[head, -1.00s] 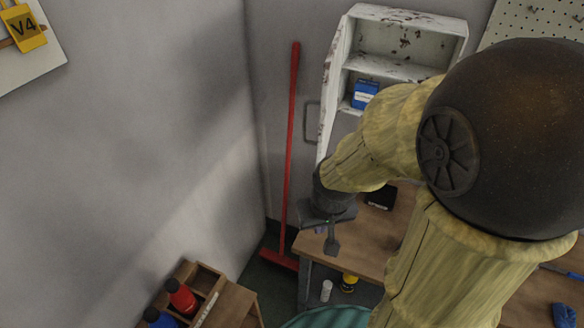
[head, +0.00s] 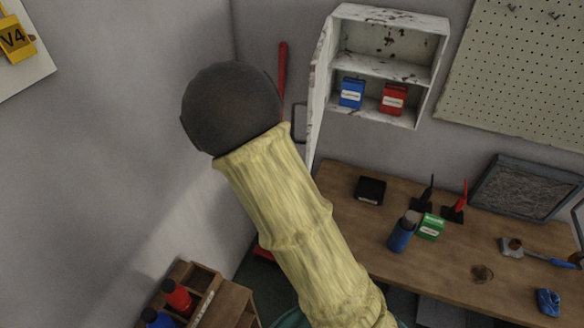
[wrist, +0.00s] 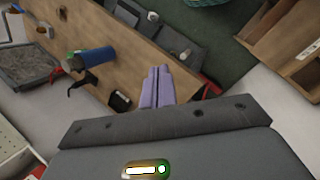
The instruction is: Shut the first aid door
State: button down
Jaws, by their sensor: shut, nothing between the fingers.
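The first aid cabinet (head: 390,58) is a chipped white box on the wall in the head view, open at the front. Its white door (head: 319,85) hangs open on the left side, seen nearly edge-on, with a thin grey handle (head: 299,122) beside it. The wrist view does not clearly show the door.
A blue box (head: 351,93) and a red box (head: 393,98) stand in the cabinet. Below is a wooden bench (head: 455,262) with a blue bottle (head: 402,234) and tools. A red broom (head: 282,75) leans in the corner. A wooden crate (head: 228,308) stands at lower left.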

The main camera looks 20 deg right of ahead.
jog(key=w+a+r+n+t+h+p, duration=0.1)
jog(key=w+a+r+t+h, duration=0.3)
jog(key=a+r+h, duration=0.1)
jog(key=w+a+r+n+t+h+p, duration=0.1)
jog(key=w+a+r+t+h, duration=0.3)
jog(key=a+r+h, duration=0.2)
jog(key=a+h, duration=0.1)
jog(key=a, duration=0.1)
jog(key=shift+w+a+n+h, duration=0.3)
jog(key=shift+w+a+n, duration=0.05)
jog(key=shift+w+n, duration=0.05)
jog(key=s+d+p+x, duration=0.1)
jog(key=s+p+x, duration=0.1)
jog(key=p+x, duration=0.6)
jog(key=x, duration=0.4)
jog(key=shift+s+d, duration=0.25)
jog(key=shift+d, duration=0.15)
jog(key=shift+d, duration=0.15)
